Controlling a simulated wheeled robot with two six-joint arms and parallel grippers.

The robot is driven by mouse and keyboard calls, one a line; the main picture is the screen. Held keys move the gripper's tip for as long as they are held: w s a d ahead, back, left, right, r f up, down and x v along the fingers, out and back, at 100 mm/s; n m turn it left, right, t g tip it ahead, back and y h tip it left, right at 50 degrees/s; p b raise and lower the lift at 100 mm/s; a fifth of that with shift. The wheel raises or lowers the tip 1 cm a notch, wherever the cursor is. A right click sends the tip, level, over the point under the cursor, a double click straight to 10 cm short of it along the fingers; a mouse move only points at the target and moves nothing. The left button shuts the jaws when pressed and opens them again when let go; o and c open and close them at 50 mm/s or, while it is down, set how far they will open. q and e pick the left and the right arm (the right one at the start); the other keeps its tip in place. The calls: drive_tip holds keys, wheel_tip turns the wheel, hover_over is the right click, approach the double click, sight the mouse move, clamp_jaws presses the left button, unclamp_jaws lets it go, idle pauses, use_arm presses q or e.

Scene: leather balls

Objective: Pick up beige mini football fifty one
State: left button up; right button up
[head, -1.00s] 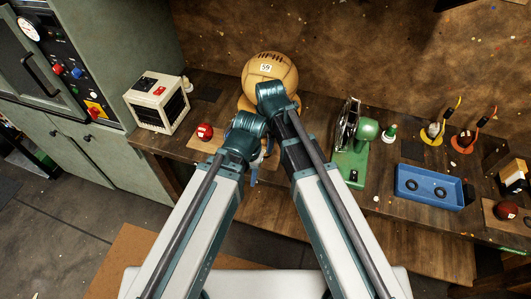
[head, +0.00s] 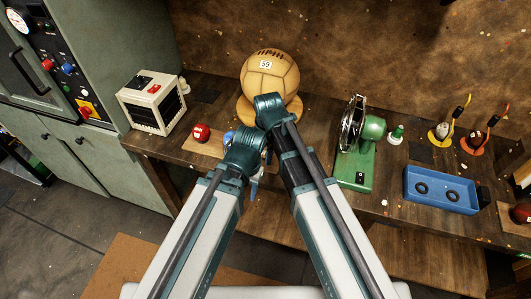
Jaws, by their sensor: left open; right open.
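No ball with a readable 51 shows. A large tan ball (head: 270,82) marked 59 sits on a round wooden stand (head: 244,112) on the workbench. A small pale brownish ball (head: 442,131) stands on a yellow holder at the right; its number is too small to read. My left gripper (head: 254,180) is low at the bench's front edge, mostly hidden under its wrist; blue finger parts show, and it is open and empty. My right gripper (head: 269,125) is just in front of the large ball's stand, its fingers mostly hidden behind its wrist; nothing visible is held.
A dark red ball (head: 476,140) stands on an orange holder. A green cabinet (head: 90,170) stands left.

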drive_tip(key=c, duration=1.3)
